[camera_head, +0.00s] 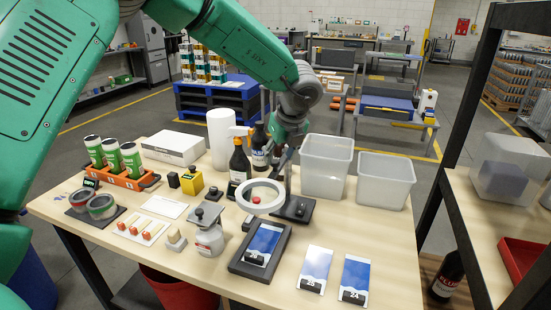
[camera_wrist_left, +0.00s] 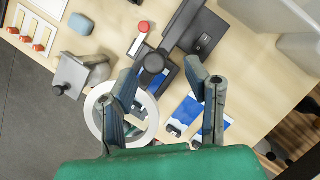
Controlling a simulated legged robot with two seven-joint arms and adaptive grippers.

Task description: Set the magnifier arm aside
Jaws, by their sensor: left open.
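The magnifier is a white ring lens (camera_head: 260,186) on a black post and base (camera_head: 293,209), standing on the wooden table right of centre. In the left wrist view its white ring (camera_wrist_left: 94,112) is partly behind my fingers, and its black arm (camera_wrist_left: 182,22) runs down to a round dark knob (camera_wrist_left: 152,62). My left gripper (camera_head: 280,149) is above the magnifier, fingers pointing down. In the left wrist view the open gripper (camera_wrist_left: 164,72) has the knob near and between its fingertips; contact cannot be told. My right gripper is not seen.
Two clear bins (camera_head: 326,166) (camera_head: 386,179) stand right behind the magnifier. Dark spray bottles (camera_head: 239,163) stand behind its ring. A framed blue card (camera_head: 262,244) lies in front, with loose cards (camera_head: 315,268) to the right. An orange can rack (camera_head: 119,180) is at left.

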